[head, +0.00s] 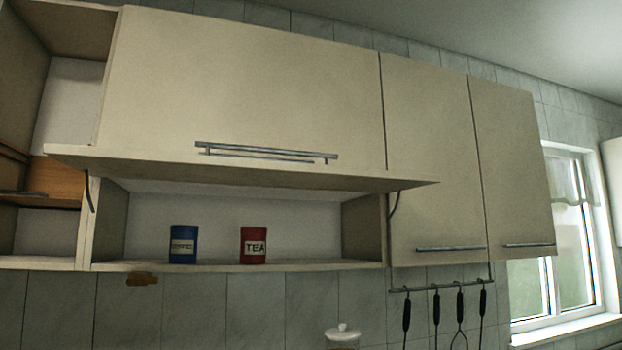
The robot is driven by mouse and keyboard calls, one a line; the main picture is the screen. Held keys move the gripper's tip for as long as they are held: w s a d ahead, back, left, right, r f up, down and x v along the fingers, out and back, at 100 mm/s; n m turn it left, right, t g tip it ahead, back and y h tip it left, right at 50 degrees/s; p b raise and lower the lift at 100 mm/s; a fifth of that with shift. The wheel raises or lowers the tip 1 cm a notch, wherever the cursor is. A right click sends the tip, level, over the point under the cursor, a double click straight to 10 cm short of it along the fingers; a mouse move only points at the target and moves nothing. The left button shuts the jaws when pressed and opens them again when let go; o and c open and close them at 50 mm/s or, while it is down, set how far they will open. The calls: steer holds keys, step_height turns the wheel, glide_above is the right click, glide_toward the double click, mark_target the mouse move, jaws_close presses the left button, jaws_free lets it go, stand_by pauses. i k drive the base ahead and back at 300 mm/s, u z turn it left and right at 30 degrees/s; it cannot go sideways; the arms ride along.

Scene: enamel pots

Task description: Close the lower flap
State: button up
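The lower flap (250,172) is a pale cream panel of the wall cabinet in the head view. It is open, swung up and sticking out roughly level above an open compartment. Dark curved stays (394,204) show at its left and right ends. A metal bar handle (265,150) shows just above the flap, with a second thin bar below it; I cannot tell which panel each belongs to. The upper panel (240,75) above it is shut. My gripper is not in view.
A blue tin (183,244) and a red TEA tin (253,245) stand inside the open compartment. Shut cabinet doors (430,150) stand to the right, above a rail of hanging utensils (460,310). Open shelving is at the left, a window (555,250) at the right.

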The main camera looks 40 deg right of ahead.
mark_target(123, 163)
steer(key=z, duration=0.6)
steer(key=i, duration=0.6)
steer(key=z, duration=0.6)
